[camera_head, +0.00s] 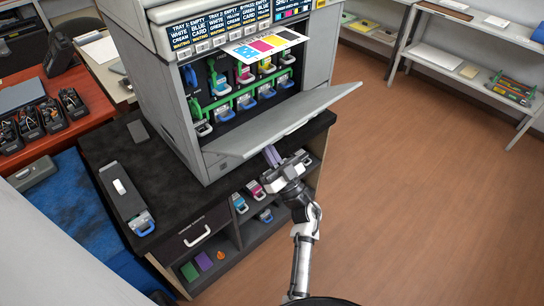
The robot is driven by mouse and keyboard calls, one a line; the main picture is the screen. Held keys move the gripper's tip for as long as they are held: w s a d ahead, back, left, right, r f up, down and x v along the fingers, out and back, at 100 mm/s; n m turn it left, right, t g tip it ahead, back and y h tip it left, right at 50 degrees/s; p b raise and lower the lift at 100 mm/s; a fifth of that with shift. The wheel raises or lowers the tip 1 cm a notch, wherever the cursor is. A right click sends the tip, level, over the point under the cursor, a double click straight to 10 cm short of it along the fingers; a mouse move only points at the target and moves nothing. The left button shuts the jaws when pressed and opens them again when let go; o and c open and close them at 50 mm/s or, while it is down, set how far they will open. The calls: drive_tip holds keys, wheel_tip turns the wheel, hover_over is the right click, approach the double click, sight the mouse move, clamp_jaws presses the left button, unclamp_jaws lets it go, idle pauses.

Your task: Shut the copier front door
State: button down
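The copier (170,85) stands on a dark cabinet. Its grey front door (285,125) is hinged low and hangs open, sloping outward to the right over the cabinet edge. Behind it the open bay (240,85) shows several toner cartridges with blue, pink and yellow parts and green levers. My gripper (271,154) is just below the door's underside, near its lower middle. Its fingers look close together, but whether they are open or shut is unclear. I cannot tell whether they touch the door.
The black cabinet top (110,150) holds a long grey cartridge (125,195) at the left. Cartridges sit on the cabinet shelf (245,235) below my gripper. A printed colour sheet (265,46) juts out above the bay. Brown floor (430,190) is clear at the right.

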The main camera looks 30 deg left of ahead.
drive_tip(key=shift+w+a+r, duration=0.1)
drive_tip(key=shift+a+r, duration=0.15)
drive_tip(key=shift+r, duration=0.3)
drive_tip(key=shift+w+a+r, duration=0.1)
drive_tip(key=shift+a+r, duration=0.1)
drive_tip(key=shift+r, duration=0.3)
drive_tip(key=x, duration=0.6)
drive_tip(key=shift+s+d+r, duration=0.1)
drive_tip(key=shift+r, duration=0.35)
drive_tip(key=f+x, duration=0.1)
drive_tip(key=x, duration=0.5)
drive_tip(key=shift+a, duration=0.45)
drive_tip(key=shift+w+a+r, duration=0.55)
drive_tip(key=shift+w+a, duration=0.55)
drive_tip(key=shift+a, duration=1.15)
drive_tip(key=s+d, duration=0.1)
drive_tip(key=d, duration=0.2)
drive_tip(key=s+d, duration=0.1)
drive_tip(key=d, duration=0.2)
drive_tip(key=s+d, duration=0.1)
drive_tip(key=d, duration=0.2)
drive_tip(key=shift+s+d, duration=0.25)
